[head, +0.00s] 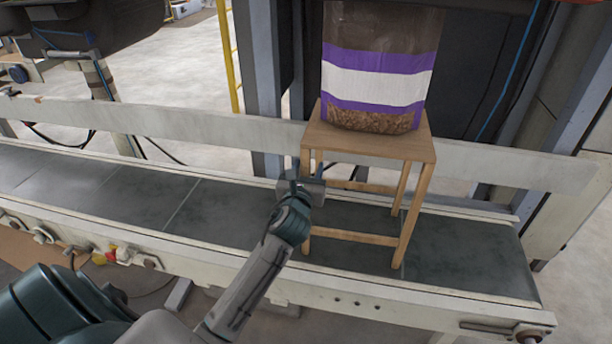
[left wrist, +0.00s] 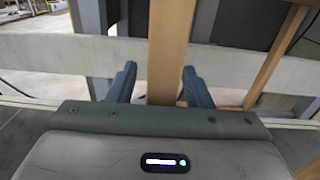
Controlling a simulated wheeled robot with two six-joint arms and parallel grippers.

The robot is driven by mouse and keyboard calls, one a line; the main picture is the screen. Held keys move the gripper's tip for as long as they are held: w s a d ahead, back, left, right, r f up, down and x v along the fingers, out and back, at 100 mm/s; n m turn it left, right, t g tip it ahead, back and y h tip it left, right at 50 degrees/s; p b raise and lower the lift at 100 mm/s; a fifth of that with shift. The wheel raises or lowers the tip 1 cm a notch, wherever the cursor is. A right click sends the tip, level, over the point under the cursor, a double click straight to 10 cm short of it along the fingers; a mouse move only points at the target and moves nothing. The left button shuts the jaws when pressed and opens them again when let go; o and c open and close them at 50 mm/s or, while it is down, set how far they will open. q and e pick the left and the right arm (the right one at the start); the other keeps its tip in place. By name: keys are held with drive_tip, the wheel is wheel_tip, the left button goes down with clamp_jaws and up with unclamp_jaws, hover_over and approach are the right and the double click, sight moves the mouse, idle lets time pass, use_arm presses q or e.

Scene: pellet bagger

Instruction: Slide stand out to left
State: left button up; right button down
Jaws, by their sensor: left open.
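The wooden stand (head: 373,147) stands upright on the conveyor belt, toward its right end. A bag of pellets (head: 376,85) with purple and white bands sits upright on its top. My left gripper (head: 304,181) is at the stand's near left leg, just below the top. In the left wrist view the wooden leg (left wrist: 167,50) runs upright between the two open fingers (left wrist: 157,82), nearer the right one. A clear gap shows at the left finger; whether the right finger touches the leg, I cannot tell. My right gripper is out of view.
The conveyor belt (head: 228,207) is clear to the left of the stand. A pale guard rail (head: 210,130) runs along its far side behind the stand. A grey post (head: 258,80) and the bagger frame stand behind. Knobs and a red button (head: 121,253) sit on the near side.

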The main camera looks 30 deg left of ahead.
use_arm(q)
clamp_jaws()
idle(1.4)
